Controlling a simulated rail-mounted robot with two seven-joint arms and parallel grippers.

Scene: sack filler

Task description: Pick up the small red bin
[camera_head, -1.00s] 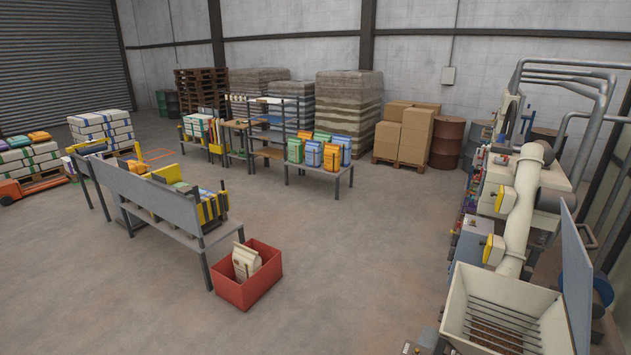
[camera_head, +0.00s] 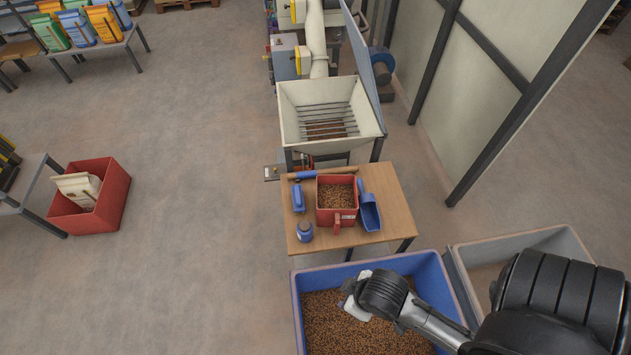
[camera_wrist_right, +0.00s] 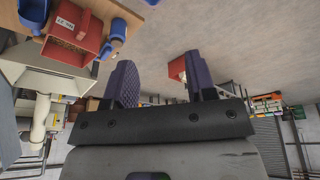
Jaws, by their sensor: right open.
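The small red bin (camera_head: 337,216) stands on a small wooden table (camera_head: 390,195) in the head view, filled with brown pellets and with a red handle at its near side. It also shows at the upper left of the right wrist view (camera_wrist_right: 88,44), with a white label. My right gripper (camera_head: 355,302) is over the large blue bin, nearer to me than the table and apart from the red bin. In the wrist view its two fingers (camera_wrist_right: 161,82) are spread with nothing between them. My left gripper is out of view.
The hopper (camera_head: 300,95) stands behind. A blue pellet bin (camera_head: 297,300) and grey bin (camera_head: 520,240) stand in front. A larger red bin (camera_head: 108,205) is left.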

